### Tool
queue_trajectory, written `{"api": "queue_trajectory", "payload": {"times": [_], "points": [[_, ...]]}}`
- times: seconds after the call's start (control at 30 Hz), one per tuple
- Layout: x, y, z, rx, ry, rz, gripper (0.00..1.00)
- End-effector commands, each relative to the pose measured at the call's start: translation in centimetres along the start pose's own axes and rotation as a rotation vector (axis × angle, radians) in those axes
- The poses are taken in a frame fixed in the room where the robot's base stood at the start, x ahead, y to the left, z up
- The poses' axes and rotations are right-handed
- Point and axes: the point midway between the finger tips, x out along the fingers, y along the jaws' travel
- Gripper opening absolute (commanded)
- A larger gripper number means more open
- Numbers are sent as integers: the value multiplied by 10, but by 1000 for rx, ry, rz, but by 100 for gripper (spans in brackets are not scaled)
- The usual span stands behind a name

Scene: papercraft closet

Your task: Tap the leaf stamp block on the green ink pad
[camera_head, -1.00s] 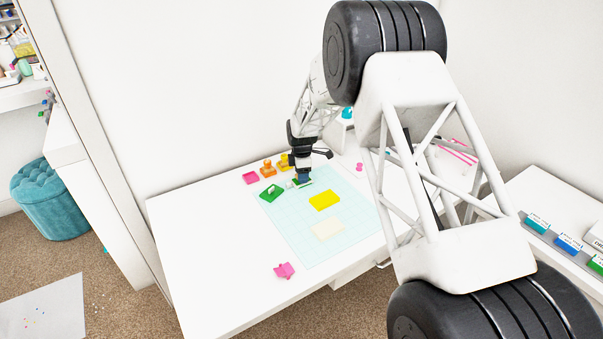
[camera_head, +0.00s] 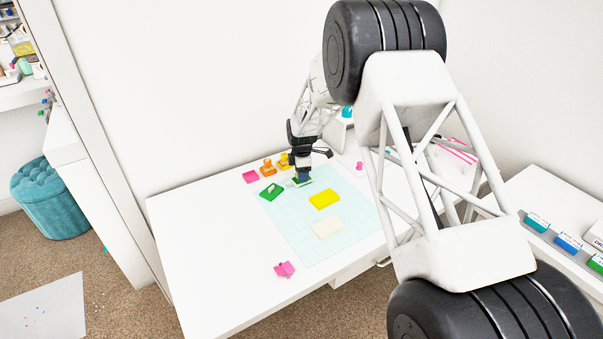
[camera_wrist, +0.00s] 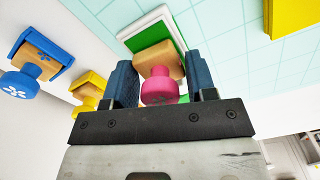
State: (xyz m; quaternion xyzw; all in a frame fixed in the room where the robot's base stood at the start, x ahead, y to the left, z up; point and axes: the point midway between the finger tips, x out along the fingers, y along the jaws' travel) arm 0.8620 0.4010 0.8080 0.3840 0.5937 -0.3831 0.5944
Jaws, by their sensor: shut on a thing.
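My gripper (camera_wrist: 163,85) has blue fingers and is shut on a wooden stamp block (camera_wrist: 158,60) with a pink round knob. A green pad with a white rim, the green ink pad (camera_wrist: 148,31), lies just beyond the block in the wrist view. In the head view my gripper (camera_head: 303,175) is at the back of the desk, over the pad (camera_head: 303,182), which it partly covers. I cannot tell whether block and pad touch.
Stamps with round knobs (camera_head: 267,170) stand to the left, close to my gripper. The desk's front left is mostly clear.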

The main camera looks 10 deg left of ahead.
Motion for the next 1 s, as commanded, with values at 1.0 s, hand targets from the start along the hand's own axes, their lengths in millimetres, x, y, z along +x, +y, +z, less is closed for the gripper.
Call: {"api": "queue_trajectory", "payload": {"times": [1.0], "points": [[-12, -1, 0, 0, 0, -2, 4]]}}
